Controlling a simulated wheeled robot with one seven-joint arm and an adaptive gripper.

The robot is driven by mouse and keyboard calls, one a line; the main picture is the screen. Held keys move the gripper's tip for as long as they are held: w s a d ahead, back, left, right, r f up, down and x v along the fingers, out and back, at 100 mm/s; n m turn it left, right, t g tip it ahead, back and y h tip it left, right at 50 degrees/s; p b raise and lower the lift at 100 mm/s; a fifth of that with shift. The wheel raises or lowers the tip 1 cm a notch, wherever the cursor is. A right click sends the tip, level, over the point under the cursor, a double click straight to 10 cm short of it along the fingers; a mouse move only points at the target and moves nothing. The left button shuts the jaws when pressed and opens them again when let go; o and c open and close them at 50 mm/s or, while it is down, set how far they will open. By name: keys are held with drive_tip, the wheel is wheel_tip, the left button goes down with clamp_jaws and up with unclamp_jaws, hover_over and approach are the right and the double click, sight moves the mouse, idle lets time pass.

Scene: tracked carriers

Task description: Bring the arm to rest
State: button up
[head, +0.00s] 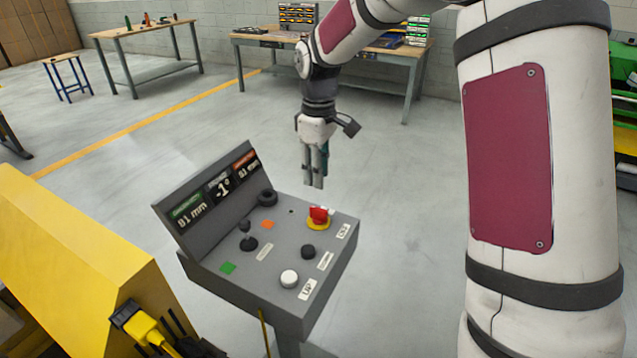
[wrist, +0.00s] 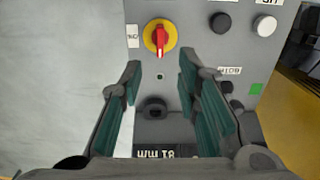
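My gripper (head: 315,184) hangs fingers-down above the far edge of the grey control console. In the wrist view my gripper (wrist: 159,65) is open, its two green-padded fingers apart with nothing between them. The arm reaches out from the right side of the head view and bends down to it. The console's red rotary switch on a yellow disc (head: 319,217) lies just below the fingertips in the head view. In the wrist view the red switch (wrist: 160,40) shows beyond the fingertips, with no visible contact.
The console (head: 210,258) carries a black joystick (head: 247,238), a white button (head: 289,278), a black button (head: 308,252) and a tilted display panel reading "81 mm" and "-1°". A yellow machine (head: 75,260) stands at left. Workbenches (head: 330,42) stand behind, across open floor.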

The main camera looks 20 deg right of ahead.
drive_tip(key=shift+r, duration=0.15)
idle(0.3)
drive_tip(key=s+r+m+t+h, duration=0.15)
drive_tip(key=s+r+m, duration=0.25)
drive_tip(key=s+r, duration=0.85)
drive_tip(key=s+f+m+t+y, duration=0.1)
drive_tip(key=s+m+t, duration=0.2)
drive_tip(key=s, duration=1.5)
drive_tip(key=shift+s+d+f+m, duration=0.2)
drive_tip(key=shift+d+m, duration=0.1)
drive_tip(key=shift+m, duration=0.7)
drive_tip(key=shift+r, duration=0.1)
